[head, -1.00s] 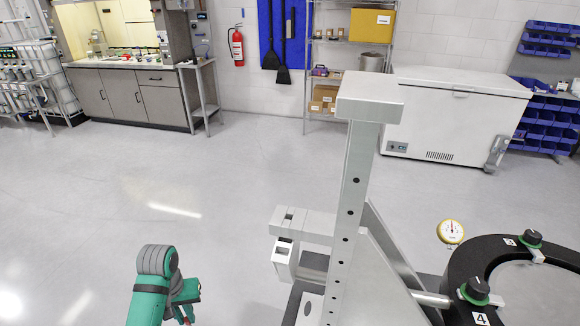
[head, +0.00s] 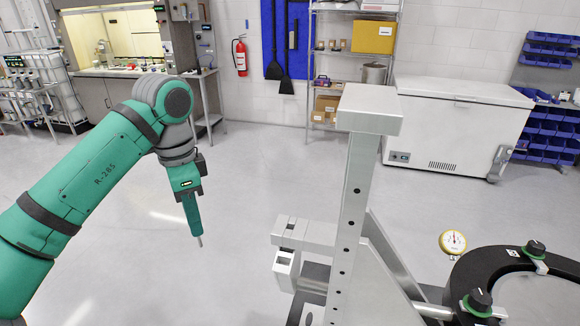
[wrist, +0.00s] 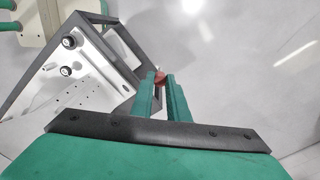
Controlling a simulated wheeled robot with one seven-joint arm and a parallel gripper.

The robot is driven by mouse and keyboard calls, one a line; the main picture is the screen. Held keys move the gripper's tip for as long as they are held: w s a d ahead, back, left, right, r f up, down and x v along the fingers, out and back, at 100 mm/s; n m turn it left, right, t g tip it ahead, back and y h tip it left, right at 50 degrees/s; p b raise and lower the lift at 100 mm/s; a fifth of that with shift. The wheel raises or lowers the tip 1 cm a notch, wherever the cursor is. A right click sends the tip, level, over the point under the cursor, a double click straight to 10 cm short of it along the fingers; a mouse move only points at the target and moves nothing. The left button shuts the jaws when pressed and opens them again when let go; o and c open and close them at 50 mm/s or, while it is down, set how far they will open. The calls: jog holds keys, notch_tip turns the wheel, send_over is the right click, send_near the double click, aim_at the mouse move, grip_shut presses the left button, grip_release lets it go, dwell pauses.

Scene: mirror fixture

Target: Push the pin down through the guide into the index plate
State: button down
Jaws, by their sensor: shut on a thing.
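My gripper (head: 195,230) hangs fingers down on the left of the fixture in the head view, well apart from it. It is shut on the pin (head: 199,241), whose thin grey end shows below the fingers. In the wrist view a small reddish part (wrist: 158,77) shows at the fingertips; the fingers hide most of the pin. The pale metal block that looks like the guide (head: 286,262) sticks out at the fixture's left side, with an opening in its top. I cannot tell the index plate apart for sure.
The fixture's tall metal post (head: 350,210) with a wide top cap (head: 370,108) stands right of the guide. A black ring (head: 470,270) with knobs and a dial gauge (head: 453,242) are farther right. The floor around my gripper is clear.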

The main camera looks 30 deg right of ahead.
jog(key=s+d+r+m, duration=0.3)
jog(key=s+r, duration=0.3)
jog(key=s+d+r+m, duration=0.3)
jog(key=s+r+m, duration=0.1)
jog(key=s+r, duration=0.3)
jog(key=s+d+r+m, duration=0.3)
jog(key=s+r, duration=0.3)
jog(key=shift+s+d+r+m, duration=0.25)
jog(key=shift+s+d+m, duration=0.05)
jog(key=shift+s+d, duration=0.1)
jog(key=shift+s+d+f, duration=0.15)
jog(key=shift+s+d, duration=0.15)
jog(key=shift+s, duration=0.25)
jog(key=shift+w+a+f, duration=0.1)
jog(key=shift+w, duration=0.05)
jog(key=shift+f, duration=1.65)
jog(key=c, duration=1.6)
grip_release()
jog(key=shift+w, duration=0.1)
jog(key=shift+c, duration=0.2)
